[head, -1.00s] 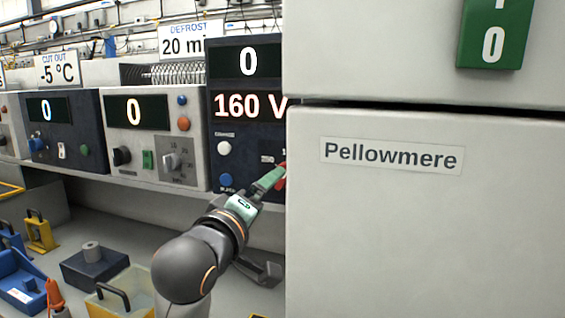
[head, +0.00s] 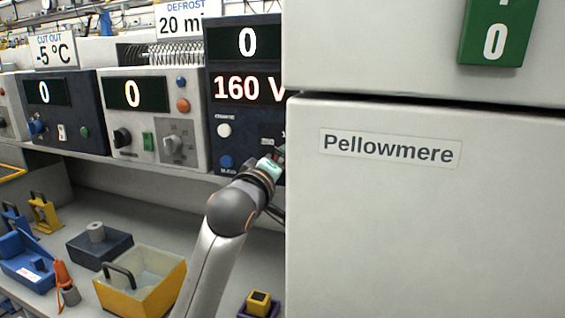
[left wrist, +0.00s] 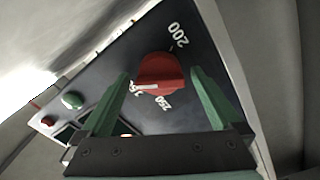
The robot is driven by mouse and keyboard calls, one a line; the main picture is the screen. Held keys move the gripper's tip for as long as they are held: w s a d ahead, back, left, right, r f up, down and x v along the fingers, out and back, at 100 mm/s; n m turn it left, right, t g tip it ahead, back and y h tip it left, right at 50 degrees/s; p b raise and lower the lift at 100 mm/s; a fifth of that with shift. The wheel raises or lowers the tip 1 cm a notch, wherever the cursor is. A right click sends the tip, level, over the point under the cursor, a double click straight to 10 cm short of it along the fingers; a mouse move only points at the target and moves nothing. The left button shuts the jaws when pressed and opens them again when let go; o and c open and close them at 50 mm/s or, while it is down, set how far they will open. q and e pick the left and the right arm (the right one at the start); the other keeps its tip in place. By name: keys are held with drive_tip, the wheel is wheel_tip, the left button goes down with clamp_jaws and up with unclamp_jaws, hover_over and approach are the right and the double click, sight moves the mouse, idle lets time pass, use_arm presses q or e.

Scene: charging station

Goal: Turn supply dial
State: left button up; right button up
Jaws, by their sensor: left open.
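The supply dial is a red knob (left wrist: 165,72) on a dark panel, with 200 and 250 printed near it, in the left wrist view. My left gripper (left wrist: 158,76) is open, its two green fingers on either side of the knob. In the head view the dark supply unit (head: 235,120) reads 0 above and 160 V below. My right gripper is not in view.
The white cabinet (head: 420,230) labelled Pellowmere fills the right side, close to my left arm. Other units with dials (head: 155,120) stand on the shelf to the left. A yellow-fronted bin (head: 150,300), a dark block (head: 100,248) and blue trays (head: 28,270) lie on the bench below.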

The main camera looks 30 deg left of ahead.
use_arm(q)
drive_tip(key=c, duration=1.4)
